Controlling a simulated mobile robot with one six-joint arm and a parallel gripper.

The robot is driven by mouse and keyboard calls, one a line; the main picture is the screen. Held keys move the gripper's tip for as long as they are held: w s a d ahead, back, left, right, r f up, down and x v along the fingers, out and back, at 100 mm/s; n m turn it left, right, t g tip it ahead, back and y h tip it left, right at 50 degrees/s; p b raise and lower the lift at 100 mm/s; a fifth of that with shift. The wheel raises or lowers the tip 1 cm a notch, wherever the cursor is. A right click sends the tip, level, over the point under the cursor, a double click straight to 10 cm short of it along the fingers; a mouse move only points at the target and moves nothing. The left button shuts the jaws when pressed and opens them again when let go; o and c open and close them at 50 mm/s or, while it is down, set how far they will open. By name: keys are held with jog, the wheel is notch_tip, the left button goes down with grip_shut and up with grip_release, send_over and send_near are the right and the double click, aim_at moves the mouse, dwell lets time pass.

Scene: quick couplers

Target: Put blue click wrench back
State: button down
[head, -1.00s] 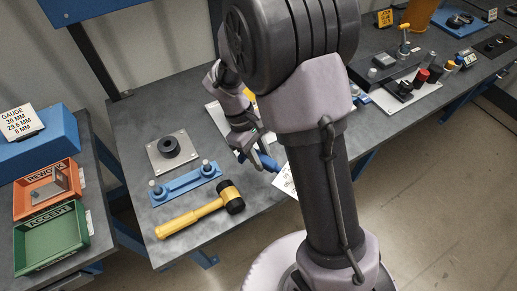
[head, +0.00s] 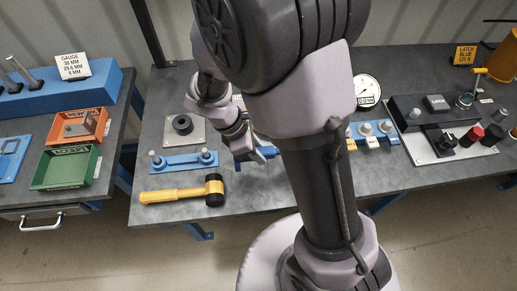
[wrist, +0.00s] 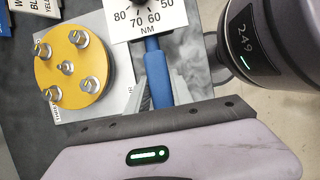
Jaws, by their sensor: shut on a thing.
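In the wrist view a dark jaw edge crosses the lower part and hides the handle's lower end. A white scale card (wrist: 147,18) marked NM covers the wrench's upper end. My arm hides part of the bench in the head view.
A yellow disc with several bolts (wrist: 75,65) is beside the wrench. A yellow mallet (head: 178,195), a blue bar with posts (head: 184,163) and a black ring on a plate (head: 182,125) lie to the left. Blue blocks (head: 373,141) and a coupler plate (head: 425,155) stand to the right.

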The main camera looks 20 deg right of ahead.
jog(key=shift+r, duration=0.15)
notch_tip(320, 180, down, 9)
jog(key=b, duration=0.6)
jog(key=shift+r, duration=0.15)
jog(key=shift+f+b, duration=0.3)
jog(key=c, duration=1)
grip_release()
jog(key=shift+c, duration=0.2)
jog(key=shift+r, duration=0.1)
jog(key=p+v, duration=0.7)
jog(key=v, duration=1)
jog(key=shift+a, duration=0.2)
jog(key=shift+w+r, duration=0.1)
